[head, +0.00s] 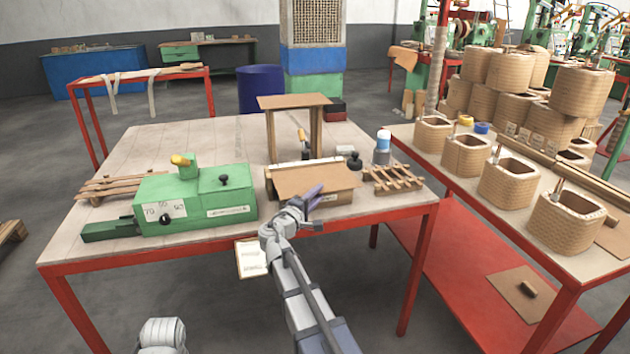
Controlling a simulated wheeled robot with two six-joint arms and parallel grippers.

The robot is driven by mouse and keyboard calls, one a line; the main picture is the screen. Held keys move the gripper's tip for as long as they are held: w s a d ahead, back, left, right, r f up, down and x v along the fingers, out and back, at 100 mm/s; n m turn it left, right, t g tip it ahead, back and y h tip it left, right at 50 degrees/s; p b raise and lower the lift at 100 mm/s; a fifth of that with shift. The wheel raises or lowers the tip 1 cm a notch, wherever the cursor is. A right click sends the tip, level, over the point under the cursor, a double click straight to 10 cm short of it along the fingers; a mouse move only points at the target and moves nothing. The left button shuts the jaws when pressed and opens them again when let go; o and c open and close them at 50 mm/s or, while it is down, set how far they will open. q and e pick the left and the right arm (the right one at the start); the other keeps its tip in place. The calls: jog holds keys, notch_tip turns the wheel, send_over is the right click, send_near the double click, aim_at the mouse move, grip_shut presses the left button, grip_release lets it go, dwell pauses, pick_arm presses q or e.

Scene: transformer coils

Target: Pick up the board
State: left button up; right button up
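A flat brown board (312,178) lies tilted on top of a low box near the front edge of the red-framed table. My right gripper (318,209) is at the front edge of this board, with its two fingers apart. I see nothing held between them. The fingers overlap the board's near edge in the picture, and I cannot tell whether they touch it. My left gripper is not in view; only a grey part of my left arm shows at the bottom.
A green machine box (228,190) stands left of the board. A wooden stand (293,101) rises behind it. The right-hand table (545,262) carries several woven coils. Bare tabletop lies at the back left.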

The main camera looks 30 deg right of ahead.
grip_shut()
dwell(1.2)
